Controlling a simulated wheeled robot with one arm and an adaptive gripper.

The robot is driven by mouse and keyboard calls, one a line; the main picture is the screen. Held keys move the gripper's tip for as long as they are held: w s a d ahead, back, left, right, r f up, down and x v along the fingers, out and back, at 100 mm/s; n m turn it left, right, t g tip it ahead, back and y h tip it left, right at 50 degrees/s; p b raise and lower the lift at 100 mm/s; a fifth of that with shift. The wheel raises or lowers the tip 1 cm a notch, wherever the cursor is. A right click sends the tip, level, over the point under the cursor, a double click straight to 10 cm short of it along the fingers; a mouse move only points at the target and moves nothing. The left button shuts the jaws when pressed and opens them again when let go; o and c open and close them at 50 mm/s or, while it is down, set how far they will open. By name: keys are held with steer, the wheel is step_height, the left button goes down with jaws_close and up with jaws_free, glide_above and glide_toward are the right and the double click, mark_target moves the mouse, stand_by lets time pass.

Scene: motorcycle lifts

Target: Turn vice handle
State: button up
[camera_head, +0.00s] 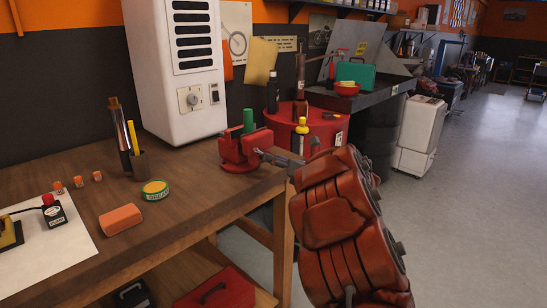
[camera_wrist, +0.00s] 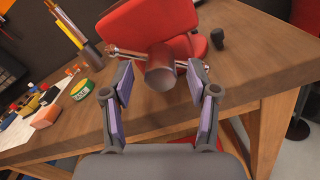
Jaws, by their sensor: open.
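The red vice (camera_head: 240,150) is fixed at the right front corner of the wooden workbench. In the wrist view the red vice body (camera_wrist: 155,25) fills the top middle. Its grey round screw end (camera_wrist: 160,68) points at my wrist camera, and the thin metal vice handle (camera_wrist: 130,54) runs crosswise behind that end, with a knob at the left. My gripper (camera_wrist: 160,78) is open, one finger on each side of the screw end. I cannot tell whether they touch. In the head view my gripper (camera_head: 287,158) is small and partly hidden by my orange arm.
The workbench (camera_head: 190,205) holds a green grease tin (camera_head: 155,190), an orange block (camera_head: 120,219) and a tool holder (camera_head: 138,163). A white heater (camera_head: 175,105) stands behind. A red drum (camera_head: 285,135) stands beyond the vice. The floor at right is open.

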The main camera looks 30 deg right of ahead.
steer(key=shift+x, duration=0.8)
jaws_close()
